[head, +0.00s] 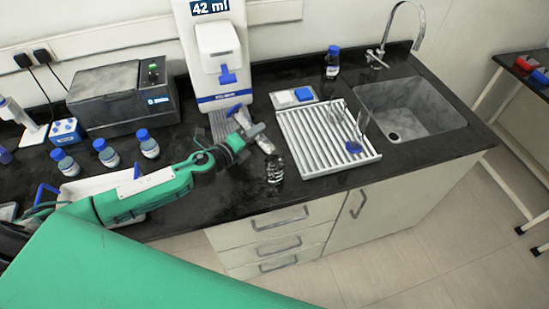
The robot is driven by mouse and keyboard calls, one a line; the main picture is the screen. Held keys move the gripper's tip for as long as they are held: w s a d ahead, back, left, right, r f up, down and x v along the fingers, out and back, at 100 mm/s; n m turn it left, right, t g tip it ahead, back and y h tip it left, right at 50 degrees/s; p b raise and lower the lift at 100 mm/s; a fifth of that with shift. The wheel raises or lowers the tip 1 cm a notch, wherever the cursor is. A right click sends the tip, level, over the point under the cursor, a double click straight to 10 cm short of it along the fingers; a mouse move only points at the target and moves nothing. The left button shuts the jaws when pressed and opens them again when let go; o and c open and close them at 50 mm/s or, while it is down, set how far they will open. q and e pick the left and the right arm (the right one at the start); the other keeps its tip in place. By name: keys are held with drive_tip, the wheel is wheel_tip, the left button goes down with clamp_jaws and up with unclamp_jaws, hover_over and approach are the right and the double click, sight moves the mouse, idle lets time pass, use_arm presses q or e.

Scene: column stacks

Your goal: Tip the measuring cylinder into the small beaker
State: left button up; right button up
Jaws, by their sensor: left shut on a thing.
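My left gripper (247,134) reaches in from the left over the counter and is shut on the measuring cylinder (265,145). The cylinder is clear, with a bluish end showing behind the gripper at upper left. It is tilted, with its other end pointing down and right towards the small beaker. The gripper covers its middle. The small beaker (275,170) is clear glass and stands on the black counter near the front edge, just below and right of the gripper. I cannot tell how much liquid either holds. My right gripper is not in view.
A dispenser reading "42 ml" (215,45) stands behind. Several blue-capped bottles (107,153) and a white tray (75,188) are left.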

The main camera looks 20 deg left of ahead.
sight(261, 137)
use_arm(q)
drive_tip(key=shift+s+d+r+m+p, duration=0.15)
drive_tip(key=shift+d+r+m+p, duration=0.25)
drive_tip(key=shift+r+m+p, duration=0.4)
drive_tip(key=m, duration=0.1)
drive_tip(key=d+m+p, duration=0.1)
drive_tip(key=s+d+m+p, duration=0.1)
drive_tip(key=shift+r+m+t+y, duration=0.3)
drive_tip(key=shift+r+t, duration=0.1)
drive_tip(key=shift+f, duration=0.1)
